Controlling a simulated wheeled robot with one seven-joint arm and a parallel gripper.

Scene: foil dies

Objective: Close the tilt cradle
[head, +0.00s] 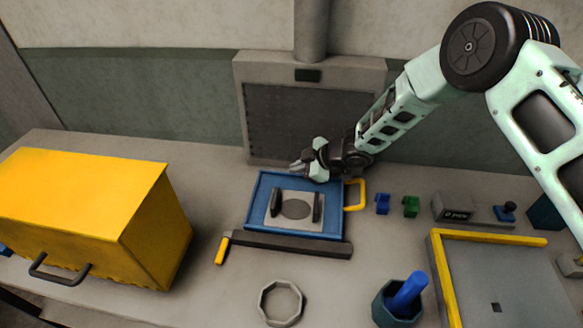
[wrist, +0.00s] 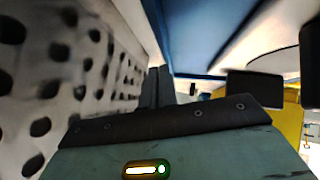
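The tilt cradle seems to be the blue tray (head: 256,205) behind a dark bar (head: 290,245), with a yellow loop handle (head: 361,196) on its right side. Two black jaws and a grey plate with a round dark patch (head: 295,209) lie in it. How far the tray is tilted is hard to tell. My gripper (head: 297,166) is at the tray's back edge, pointing left; contact is unclear. In the wrist view its dark fingers (wrist: 158,86) look closed together, with nothing seen between them. A blue surface (wrist: 205,35) shows close above them.
A perforated panel (wrist: 75,70) is close beside the gripper, against the wall. A yellow box (head: 90,200) stands at left. A grey ring (head: 281,302), a cup with a blue rod (head: 407,295), small blue (head: 382,203) and green (head: 411,206) blocks and a yellow-edged tray (head: 437,270) surround the cradle.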

